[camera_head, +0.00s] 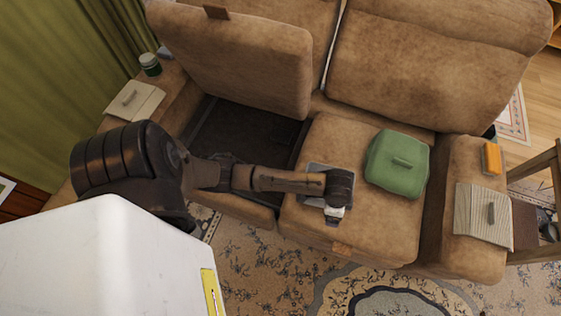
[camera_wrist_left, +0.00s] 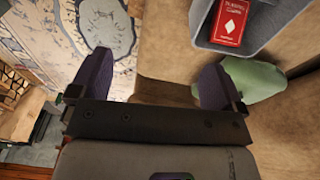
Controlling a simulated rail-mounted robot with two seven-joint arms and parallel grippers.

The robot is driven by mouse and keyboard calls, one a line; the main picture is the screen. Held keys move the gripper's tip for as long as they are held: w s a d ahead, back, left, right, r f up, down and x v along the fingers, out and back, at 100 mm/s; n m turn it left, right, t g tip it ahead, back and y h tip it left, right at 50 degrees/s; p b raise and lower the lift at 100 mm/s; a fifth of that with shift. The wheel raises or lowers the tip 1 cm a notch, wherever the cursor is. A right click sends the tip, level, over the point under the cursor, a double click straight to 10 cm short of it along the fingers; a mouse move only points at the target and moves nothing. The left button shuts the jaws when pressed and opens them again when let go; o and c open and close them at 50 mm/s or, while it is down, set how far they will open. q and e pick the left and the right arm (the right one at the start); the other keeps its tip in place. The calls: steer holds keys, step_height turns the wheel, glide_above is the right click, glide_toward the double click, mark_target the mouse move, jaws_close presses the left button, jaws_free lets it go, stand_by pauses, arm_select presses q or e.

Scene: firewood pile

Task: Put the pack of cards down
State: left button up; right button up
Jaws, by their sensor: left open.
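The red pack of cards (camera_wrist_left: 229,22) with a white diamond emblem lies in a grey tray (camera_wrist_left: 268,24) at the upper right of the left wrist view. My left gripper (camera_wrist_left: 152,82) is open, with nothing between its two dark fingers. The pack is beyond and to the right of the fingers, apart from them. The grey tray (camera_head: 317,169) shows partly behind my arm there. The pack is hidden in that view.
An orange item (camera_head: 491,159) and a striped folded cloth (camera_head: 484,214) lie on the right armrest. A jar (camera_head: 149,64) and pale cloth (camera_head: 134,101) are on the left armrest. The left seat is raised over a dark compartment (camera_head: 245,137).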

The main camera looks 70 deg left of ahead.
arm_select(q)
steer(key=s+r+n+t, duration=0.1)
steer(key=s+r+n, duration=0.1)
steer(key=s, duration=0.7)
steer(key=s+a+r+n+t+y, duration=0.1)
steer(key=s+r+n, duration=0.1)
steer(key=s+r, duration=0.3)
steer(key=s, duration=0.4)
steer(key=shift+n, duration=0.3)
steer(key=shift+w, duration=0.15)
